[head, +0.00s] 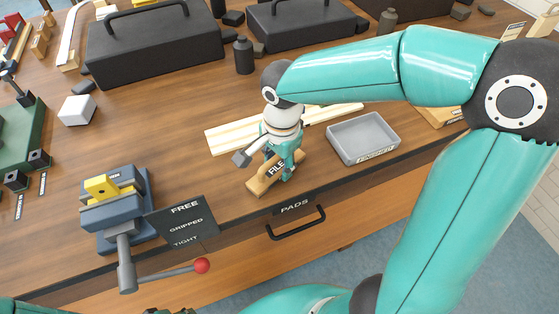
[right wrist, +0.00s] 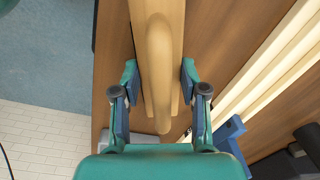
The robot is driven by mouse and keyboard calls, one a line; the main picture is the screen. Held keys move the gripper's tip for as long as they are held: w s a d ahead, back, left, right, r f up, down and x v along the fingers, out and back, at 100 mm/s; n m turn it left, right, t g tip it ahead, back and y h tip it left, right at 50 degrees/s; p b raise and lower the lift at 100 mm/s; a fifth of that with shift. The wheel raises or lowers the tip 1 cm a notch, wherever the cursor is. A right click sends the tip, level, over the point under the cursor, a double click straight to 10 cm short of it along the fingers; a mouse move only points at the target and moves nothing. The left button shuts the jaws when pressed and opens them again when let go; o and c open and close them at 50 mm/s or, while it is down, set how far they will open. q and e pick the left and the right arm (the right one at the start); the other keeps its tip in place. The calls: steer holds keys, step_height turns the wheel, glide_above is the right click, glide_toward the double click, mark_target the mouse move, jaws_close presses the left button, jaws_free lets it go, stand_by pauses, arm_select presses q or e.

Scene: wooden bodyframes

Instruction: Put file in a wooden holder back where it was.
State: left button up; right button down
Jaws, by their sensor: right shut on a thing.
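The wooden holder with the file (head: 261,187) is a light wood block with a dark FILE label, at the bench's front edge above the PADS drawer. My right gripper (head: 284,172) comes down on it from above. In the right wrist view my right gripper (right wrist: 159,80) has one finger on each side of the holder, and its rounded wooden handle (right wrist: 159,65) runs between them. The file itself is hidden. I cannot tell whether the holder rests on the bench or is slightly above it. My left gripper does not show.
A grey tray (head: 362,137) stands to the right and pale wooden strips (head: 231,137) lie behind. A blue vise (head: 113,212) with a yellow piece, a red-knobbed lever (head: 202,265) and a dark sign (head: 184,222) are at left. Black cases (head: 155,45) stand farther back.

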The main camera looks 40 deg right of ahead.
steer(key=shift+f, duration=0.1)
steer(key=c, duration=0.6)
jaws_free()
steer(key=r, duration=0.8)
steer(key=r+p, duration=0.1)
steer(key=r, duration=0.3)
steer(key=shift+s+r, duration=0.1)
steer(key=shift+s, duration=0.2)
